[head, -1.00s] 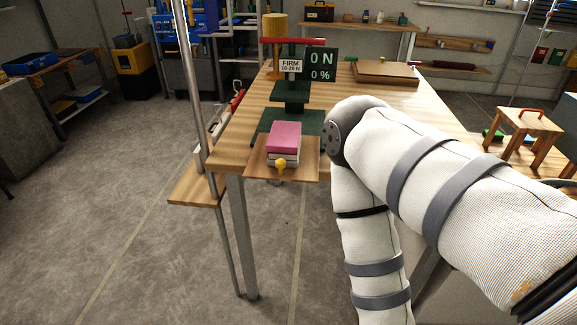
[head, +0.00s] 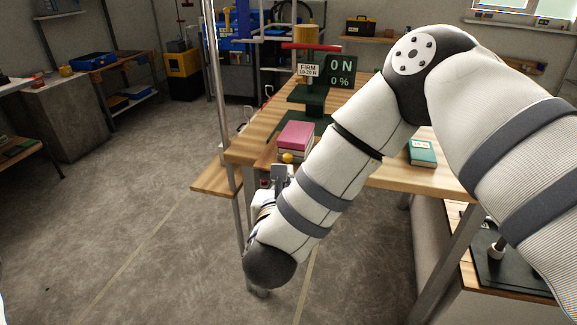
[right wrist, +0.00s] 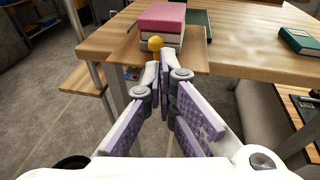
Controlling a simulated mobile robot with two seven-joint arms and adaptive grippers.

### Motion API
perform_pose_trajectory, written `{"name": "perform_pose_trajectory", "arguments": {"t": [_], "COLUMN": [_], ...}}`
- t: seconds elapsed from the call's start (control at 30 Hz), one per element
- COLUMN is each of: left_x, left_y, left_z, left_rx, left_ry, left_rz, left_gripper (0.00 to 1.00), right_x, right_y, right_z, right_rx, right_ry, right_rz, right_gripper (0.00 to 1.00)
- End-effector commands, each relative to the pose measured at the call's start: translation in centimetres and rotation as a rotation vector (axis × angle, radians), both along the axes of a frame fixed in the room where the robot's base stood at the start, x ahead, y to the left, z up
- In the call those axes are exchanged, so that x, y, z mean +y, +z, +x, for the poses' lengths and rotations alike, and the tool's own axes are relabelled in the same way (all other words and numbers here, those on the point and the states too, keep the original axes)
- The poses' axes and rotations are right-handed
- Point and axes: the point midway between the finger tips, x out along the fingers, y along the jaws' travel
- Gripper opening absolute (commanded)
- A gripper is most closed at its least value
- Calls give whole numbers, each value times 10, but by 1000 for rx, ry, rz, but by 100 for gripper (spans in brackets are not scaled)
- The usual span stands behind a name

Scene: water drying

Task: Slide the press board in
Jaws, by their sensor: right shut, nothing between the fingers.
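The wooden press board (right wrist: 124,45) sticks out past the table's front edge. A stack of books with a pink one on top (head: 296,135) lies on it, also seen in the right wrist view (right wrist: 162,17). A yellow knob (head: 287,157) is at the board's front, also in the right wrist view (right wrist: 155,43). The green press (head: 305,95) stands behind, its display reading 0 N and 0 %. My right gripper (right wrist: 160,60) is shut and empty, its tips just in front of the knob; I cannot tell whether they touch. My left gripper is out of view.
The wooden table (head: 245,147) carries a green book (head: 422,152) to the right. A metal pole (head: 224,90) and a small low shelf (head: 212,180) stand left of the board. The floor at the left is open.

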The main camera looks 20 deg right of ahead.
Motion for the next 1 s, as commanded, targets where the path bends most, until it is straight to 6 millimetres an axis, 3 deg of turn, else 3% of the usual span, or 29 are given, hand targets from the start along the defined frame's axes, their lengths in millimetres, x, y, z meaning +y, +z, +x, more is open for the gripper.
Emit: {"name": "perform_pose_trajectory", "arguments": {"t": [0.1,0.3,0.5,0.83,1.0], "left_x": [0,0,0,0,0], "left_y": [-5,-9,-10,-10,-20], "left_z": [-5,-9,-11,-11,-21], "left_rx": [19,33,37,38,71], "left_ry": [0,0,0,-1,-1], "left_rz": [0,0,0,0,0], "left_gripper": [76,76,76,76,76], "right_x": [-10,-22,-27,-28,-47], "right_y": [-8,-13,-14,-14,-21], "right_z": [24,54,66,67,93], "right_rx": [2,2,1,2,8], "right_ry": [-1,3,4,4,-5], "right_rz": [-2,-3,-2,-2,2], "right_gripper": [0,0,0,0,0]}}
